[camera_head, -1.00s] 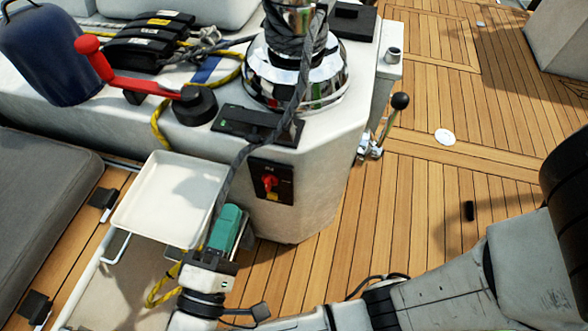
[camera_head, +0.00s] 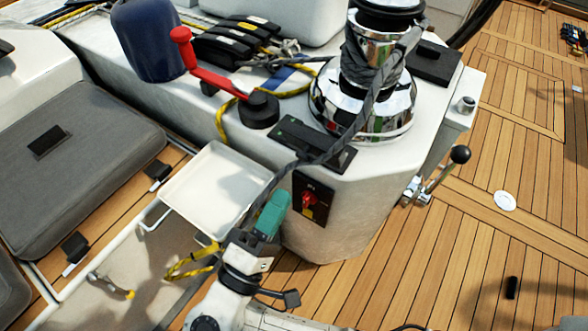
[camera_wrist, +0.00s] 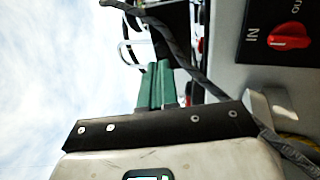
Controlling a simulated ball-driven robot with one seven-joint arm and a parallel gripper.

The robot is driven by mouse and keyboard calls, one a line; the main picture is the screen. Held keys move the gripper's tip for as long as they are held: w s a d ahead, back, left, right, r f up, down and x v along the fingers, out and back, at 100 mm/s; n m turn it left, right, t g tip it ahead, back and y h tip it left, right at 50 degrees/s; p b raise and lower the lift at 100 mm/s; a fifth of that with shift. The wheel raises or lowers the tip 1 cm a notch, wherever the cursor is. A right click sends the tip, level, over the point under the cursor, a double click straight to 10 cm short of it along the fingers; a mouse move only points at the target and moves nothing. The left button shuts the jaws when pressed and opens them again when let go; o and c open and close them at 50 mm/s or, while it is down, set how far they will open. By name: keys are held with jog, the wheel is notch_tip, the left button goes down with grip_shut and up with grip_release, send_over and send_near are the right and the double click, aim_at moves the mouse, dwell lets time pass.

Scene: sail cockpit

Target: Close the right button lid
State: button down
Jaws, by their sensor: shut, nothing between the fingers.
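A black button panel (camera_head: 290,136) lies on top of the white console, in front of the chrome winch. A grey rope crosses it, and its right part (camera_head: 338,159) lies beyond the rope. The frames are too small to tell how its right lid stands. My gripper (camera_head: 276,200) has green fingers and is below and to the left of the panel, in front of the console's side. In the wrist view my gripper (camera_wrist: 157,68) has its fingers together with nothing between them, apart from the panel.
A red rotary switch (camera_head: 309,202) sits on the console's side, right of my gripper. A white tray (camera_head: 215,185) is on the left. The chrome winch (camera_head: 365,100), a red winch handle (camera_head: 205,75) and a black-knobbed lever (camera_head: 446,168) stand nearby.

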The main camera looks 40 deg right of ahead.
aim_at(303, 160)
jog(key=x, duration=0.5)
jog(key=shift+w+d+r, duration=0.1)
jog(key=shift+d+r, duration=0.05)
jog(key=shift+d, duration=0.15)
